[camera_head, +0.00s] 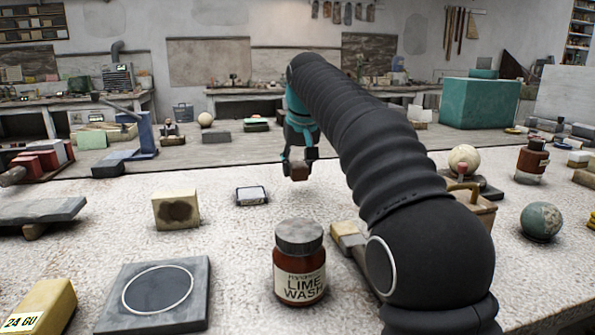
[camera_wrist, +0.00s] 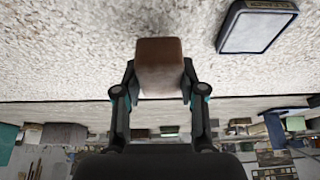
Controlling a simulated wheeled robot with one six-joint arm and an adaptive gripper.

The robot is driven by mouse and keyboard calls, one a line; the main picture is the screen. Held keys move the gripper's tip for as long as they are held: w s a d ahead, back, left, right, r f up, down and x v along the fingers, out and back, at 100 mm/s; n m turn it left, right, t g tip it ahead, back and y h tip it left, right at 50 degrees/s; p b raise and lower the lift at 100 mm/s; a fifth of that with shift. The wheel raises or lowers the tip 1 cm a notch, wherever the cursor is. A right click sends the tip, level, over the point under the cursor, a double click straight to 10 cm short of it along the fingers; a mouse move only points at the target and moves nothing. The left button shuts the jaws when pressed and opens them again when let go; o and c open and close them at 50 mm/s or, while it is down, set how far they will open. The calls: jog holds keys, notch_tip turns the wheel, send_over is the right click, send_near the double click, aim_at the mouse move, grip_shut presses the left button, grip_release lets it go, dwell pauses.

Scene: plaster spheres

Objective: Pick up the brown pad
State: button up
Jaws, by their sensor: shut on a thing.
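The brown pad (camera_wrist: 160,66) is a small block with rounded edges. In the wrist view it sits between the two fingers of my gripper (camera_wrist: 160,84), which is shut on it. In the head view my gripper (camera_head: 299,164) hangs near the far edge of the pale speckled table, and the brown pad (camera_head: 299,173) shows small between its fingers. The pad appears held above the tabletop; the exact gap is hard to tell.
A small grey-framed tile (camera_head: 251,195) lies left of my gripper. A cream block with a dark patch (camera_head: 176,210), a lime wash jar (camera_head: 299,262) and a grey slab with a ring (camera_head: 158,295) stand nearer. A wooden box (camera_head: 473,205) and spheres (camera_head: 541,221) are at right.

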jog(key=s+d+r, duration=0.6)
jog(key=s+d, duration=0.1)
jog(key=s, duration=0.2)
jog(key=shift+r, duration=0.35)
jog(key=shift+o, duration=1.4)
jog(key=c, duration=0.7)
jog(key=shift+o, duration=0.2)
